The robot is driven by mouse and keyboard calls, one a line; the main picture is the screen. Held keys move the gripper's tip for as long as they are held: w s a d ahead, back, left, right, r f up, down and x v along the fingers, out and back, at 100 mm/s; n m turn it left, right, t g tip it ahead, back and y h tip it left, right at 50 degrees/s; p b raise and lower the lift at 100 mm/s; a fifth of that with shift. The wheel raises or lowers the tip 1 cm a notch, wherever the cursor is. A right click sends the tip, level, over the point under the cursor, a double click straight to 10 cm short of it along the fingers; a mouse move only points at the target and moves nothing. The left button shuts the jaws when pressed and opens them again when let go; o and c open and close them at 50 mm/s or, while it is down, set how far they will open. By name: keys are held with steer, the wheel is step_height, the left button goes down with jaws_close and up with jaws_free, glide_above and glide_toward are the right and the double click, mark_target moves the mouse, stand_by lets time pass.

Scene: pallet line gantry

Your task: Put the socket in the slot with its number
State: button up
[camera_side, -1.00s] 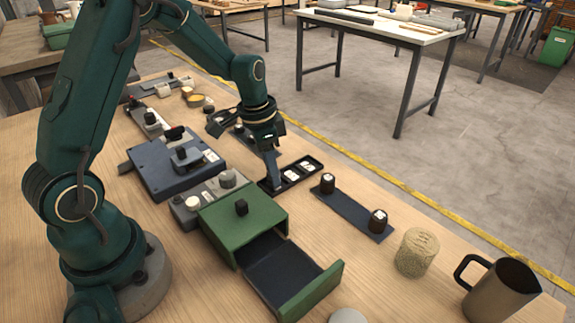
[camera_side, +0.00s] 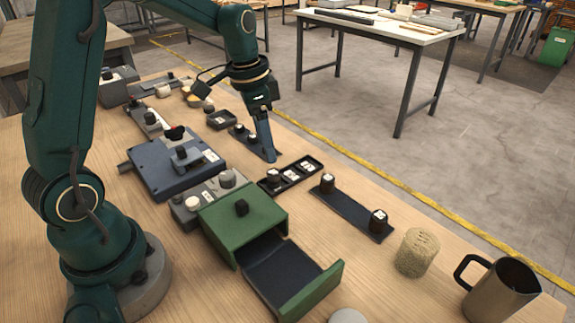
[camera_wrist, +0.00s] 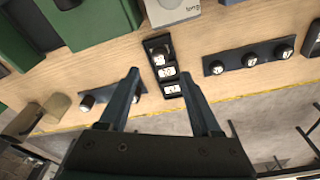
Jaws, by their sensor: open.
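The slot tray (camera_side: 302,169) is black with a row of slots and white number labels. A dark socket (camera_side: 273,177) stands at its left end, and the other two slots show bare labels. The tray also shows in the wrist view (camera_wrist: 178,104), with the socket (camera_wrist: 159,50) at its top end. My gripper (camera_side: 270,157) is open and empty, just beyond the tray in the side view. In the wrist view, my fingers (camera_wrist: 160,73) are spread with the tray between them. The numbers are too small to read surely.
A dark rail (camera_side: 350,208) with two sockets lies right of the tray. Another rail (camera_wrist: 232,64) with three sockets lies behind my gripper. A green box with an open drawer (camera_side: 310,290), a blue device (camera_side: 160,170), a cork cylinder (camera_side: 416,254) and a mug (camera_side: 500,290) stand around.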

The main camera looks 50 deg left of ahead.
steer(key=s+d+r+n+t, duration=0.2)
steer(key=s+d+r, duration=0.2)
steer(key=s+r, duration=0.4)
steer(key=s+d+f+n+t, duration=0.1)
steer(key=s+d+n+t, duration=0.1)
steer(key=s, duration=0.5)
steer(key=shift+s+d+f+y, duration=0.25)
steer(key=shift+d+y, duration=0.15)
steer(key=shift+d, duration=0.15)
steer(key=shift+w, duration=0.1)
stand_by(0.4)
